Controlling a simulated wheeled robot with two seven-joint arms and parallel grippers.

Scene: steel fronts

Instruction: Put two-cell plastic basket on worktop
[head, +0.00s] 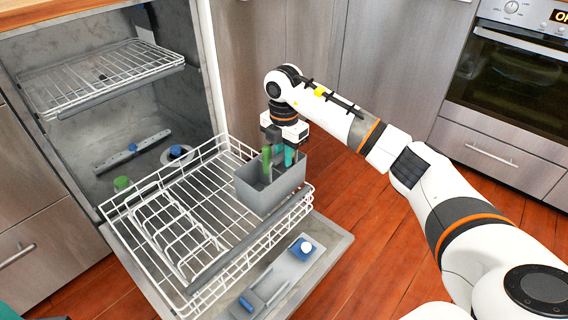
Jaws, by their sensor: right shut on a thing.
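The two-cell plastic basket (268,194) is a grey box at the right side of the dishwasher's lower rack (176,222). A green-handled utensil (266,160) and a teal item (289,156) stand up in it. My right gripper (287,146) points down at the basket's top and is shut on it; the fingertips are partly hidden by the basket and its contents. I cannot tell whether the basket's bottom touches the rack. My left gripper is not in view. The worktop shows only as a wooden strip (40,12) at the top left.
The dishwasher door (322,262) is folded down, with the lower rack pulled out over it. An upper rack (100,75) is inside. Steel cabinet fronts (380,60) and an oven (515,75) stand behind my right arm. Wooden floor is free at the right.

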